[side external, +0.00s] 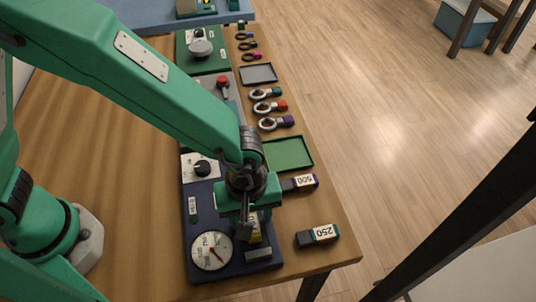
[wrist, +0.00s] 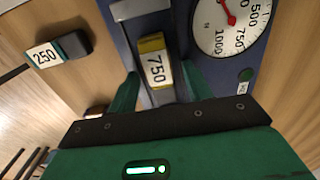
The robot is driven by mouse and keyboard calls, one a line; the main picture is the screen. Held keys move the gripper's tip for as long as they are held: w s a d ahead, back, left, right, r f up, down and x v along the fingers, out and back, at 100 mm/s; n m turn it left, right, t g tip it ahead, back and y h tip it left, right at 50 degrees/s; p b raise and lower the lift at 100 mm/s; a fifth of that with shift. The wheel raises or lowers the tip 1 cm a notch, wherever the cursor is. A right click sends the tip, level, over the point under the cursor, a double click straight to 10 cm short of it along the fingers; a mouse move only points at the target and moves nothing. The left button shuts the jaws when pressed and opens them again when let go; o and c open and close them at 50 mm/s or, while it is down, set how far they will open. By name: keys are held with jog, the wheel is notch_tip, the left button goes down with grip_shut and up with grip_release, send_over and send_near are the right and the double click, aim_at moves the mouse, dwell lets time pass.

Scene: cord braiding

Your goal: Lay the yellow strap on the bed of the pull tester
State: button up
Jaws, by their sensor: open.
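The yellow strap (wrist: 152,44) carries a white label reading 750. In the wrist view it lies over the grey bed of the blue pull tester (wrist: 192,22), between my two fingers. My gripper (wrist: 160,76) is open around it, with a finger on each side. In the side view my gripper (side external: 246,226) is low over the front of the pull tester (side external: 203,225) and hides most of the yellow strap (side external: 256,232). The tester's round dial (side external: 211,251) is left of my gripper. I cannot tell whether the strap's near end is touching the bed.
A strap marked 250 (side external: 318,235) and one marked 500 (side external: 300,183) lie right of the tester. Behind are a green tray (side external: 288,153), several ringed pieces (side external: 268,107) and a grey tray (side external: 259,74). The table is bare left of the tester.

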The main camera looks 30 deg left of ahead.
aim_at(250, 218)
jog(key=shift+r, duration=0.1)
notch_tip(250, 218, up, 12)
dwell(0.8)
dwell(0.4)
jog(key=w+a+r+m+t+h, duration=0.1)
jog(key=a+r+m+t, duration=0.3)
jog(key=a, duration=0.7)
jog(key=a+r+m, duration=0.2)
jog(key=a+r, duration=0.3)
jog(key=a, duration=0.7)
jog(key=s+a+m+t+y, duration=0.1)
jog(key=s+a+m, duration=0.2)
jog(key=a, duration=0.4)
jog(key=shift+s+a+r+t, duration=0.3)
jog(key=shift+s+a+r, duration=0.05)
jog(key=shift+s, duration=0.35)
